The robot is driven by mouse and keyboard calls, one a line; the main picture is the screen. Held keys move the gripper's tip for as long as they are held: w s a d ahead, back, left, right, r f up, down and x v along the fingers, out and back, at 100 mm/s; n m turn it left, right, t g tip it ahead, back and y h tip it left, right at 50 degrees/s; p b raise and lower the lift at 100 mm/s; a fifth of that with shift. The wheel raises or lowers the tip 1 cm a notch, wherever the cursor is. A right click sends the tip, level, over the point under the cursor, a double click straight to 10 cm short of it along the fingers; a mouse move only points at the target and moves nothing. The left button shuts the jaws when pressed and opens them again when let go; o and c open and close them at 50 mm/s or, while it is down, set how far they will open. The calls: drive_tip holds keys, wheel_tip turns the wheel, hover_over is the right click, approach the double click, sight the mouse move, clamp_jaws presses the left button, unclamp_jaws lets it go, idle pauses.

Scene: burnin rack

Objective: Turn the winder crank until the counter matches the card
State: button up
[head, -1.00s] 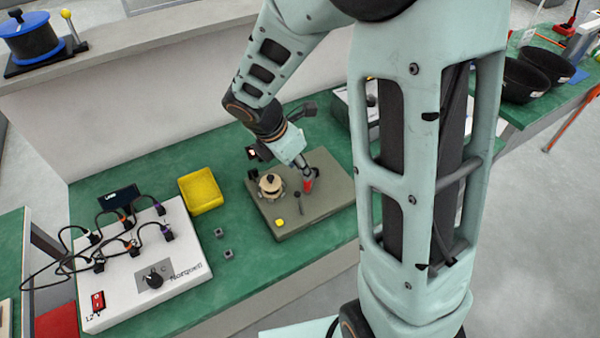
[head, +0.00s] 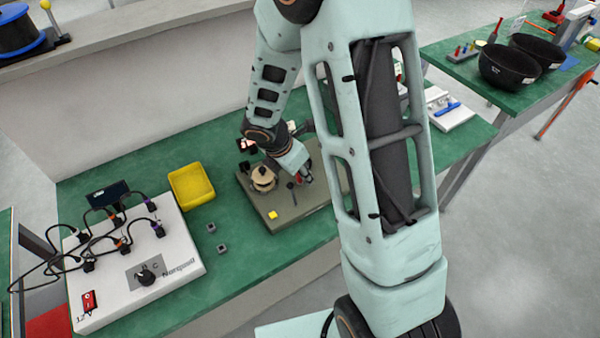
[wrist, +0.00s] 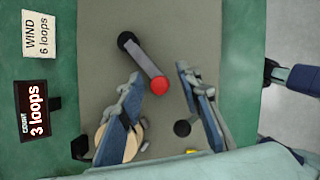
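The winder crank shows in the wrist view as a grey arm (wrist: 146,60) running from a dark hub to a red knob (wrist: 160,87). My gripper (wrist: 158,74) is open, with one finger on each side of the knob and a visible gap to each. The counter (wrist: 36,110) reads "COUNT 3 loops". The card (wrist: 39,35) above it reads "WIND 6 loops". A cream spool (wrist: 112,143) is partly hidden behind the left finger. In the head view my gripper (head: 302,175) is over the winder plate (head: 290,218), mostly covering the crank.
A yellow bin (head: 191,187) and a white box (head: 130,265) with cables and a knob stand left of the winder. Two small grey blocks lie between. A yellow piece (head: 273,215) is on the plate's front corner. Black bowls (head: 510,65) stand on the right bench.

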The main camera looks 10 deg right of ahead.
drive_tip(key=shift+c, duration=0.5)
clamp_jaws()
drive_tip(key=shift+a, duration=0.1)
